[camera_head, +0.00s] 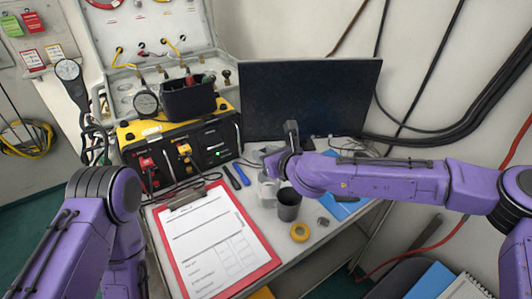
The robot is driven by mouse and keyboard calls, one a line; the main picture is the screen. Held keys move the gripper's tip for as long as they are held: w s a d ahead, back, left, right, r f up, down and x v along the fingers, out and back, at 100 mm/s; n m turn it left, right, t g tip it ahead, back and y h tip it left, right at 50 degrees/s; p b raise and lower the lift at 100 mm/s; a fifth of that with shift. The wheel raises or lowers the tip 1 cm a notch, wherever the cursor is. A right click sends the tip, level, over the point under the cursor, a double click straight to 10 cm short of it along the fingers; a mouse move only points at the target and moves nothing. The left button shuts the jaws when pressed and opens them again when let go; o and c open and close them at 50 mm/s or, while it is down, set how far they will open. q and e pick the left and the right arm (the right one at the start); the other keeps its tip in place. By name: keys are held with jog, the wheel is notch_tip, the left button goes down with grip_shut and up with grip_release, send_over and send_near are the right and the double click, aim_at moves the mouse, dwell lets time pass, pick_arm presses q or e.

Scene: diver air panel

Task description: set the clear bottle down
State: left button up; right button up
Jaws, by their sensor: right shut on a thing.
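My right arm reaches in from the right over the table. Its right gripper (272,167) is at the middle of the table, mostly hidden behind my own purple wrist. It is shut on the clear bottle (266,190), which shows as a pale, see-through shape just below the wrist. I cannot tell whether the bottle's base touches the table (262,229). My left arm is at the lower left, and its gripper is out of view.
A dark grey cup (288,205) stands close right of the bottle, with a yellow tape roll (299,232) in front. A red clipboard (271,262) lies left. Blue and black markers (241,174) lie beside the bottle. A dark monitor (309,97) and yellow-black air panel (178,147) stand behind.

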jog(key=shift+w, duration=0.15)
jog(key=shift+f, duration=0.15)
jog(key=o, duration=1.1)
jog(key=shift+o, duration=0.2)
jog(key=shift+r, duration=0.25)
jog(key=b+v, duration=0.2)
jog(key=v, duration=1)
jog(key=shift+f, duration=0.2)
